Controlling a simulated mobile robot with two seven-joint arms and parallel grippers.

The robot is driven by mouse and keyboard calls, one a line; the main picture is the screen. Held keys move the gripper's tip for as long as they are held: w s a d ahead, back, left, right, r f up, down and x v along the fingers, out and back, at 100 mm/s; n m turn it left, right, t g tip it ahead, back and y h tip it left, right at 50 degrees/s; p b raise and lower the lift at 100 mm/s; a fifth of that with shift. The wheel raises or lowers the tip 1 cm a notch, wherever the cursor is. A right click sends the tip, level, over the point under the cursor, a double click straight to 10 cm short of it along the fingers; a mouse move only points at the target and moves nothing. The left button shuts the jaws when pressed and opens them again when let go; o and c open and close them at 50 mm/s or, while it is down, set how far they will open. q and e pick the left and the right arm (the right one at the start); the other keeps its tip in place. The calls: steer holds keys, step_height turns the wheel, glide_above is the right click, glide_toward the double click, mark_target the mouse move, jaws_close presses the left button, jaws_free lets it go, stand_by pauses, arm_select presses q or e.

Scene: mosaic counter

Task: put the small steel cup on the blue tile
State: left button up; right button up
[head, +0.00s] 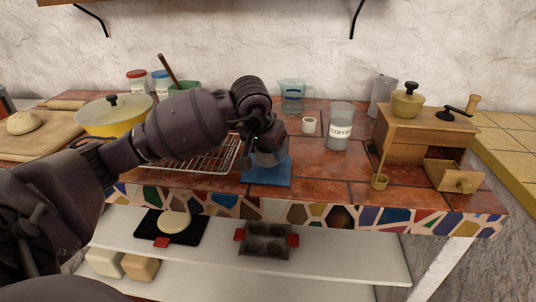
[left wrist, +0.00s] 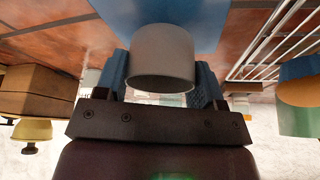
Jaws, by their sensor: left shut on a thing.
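The small steel cup (head: 266,159) is a plain grey cup, upright over the blue tile (head: 266,178). I cannot tell for sure whether its base touches the tile. My left gripper (head: 264,147) is shut on the cup from above and behind, and the hand hides its upper part. In the left wrist view the cup (left wrist: 161,58) sits between the two blue fingers, with the blue tile (left wrist: 207,18) beyond it. My right gripper is not in view.
A wire rack (head: 205,160) lies left of the tile. A white cup (head: 309,125), a coffee jar (head: 340,128) and a measuring jug (head: 291,95) stand behind and to the right. Red counter right of the tile is clear.

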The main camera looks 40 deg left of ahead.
arm_select(q)
steer(key=shift+f, duration=0.95)
steer(key=shift+r, duration=0.15)
steer(key=shift+f, duration=0.25)
steer(key=o, duration=0.9)
steer(key=shift+r, duration=0.15)
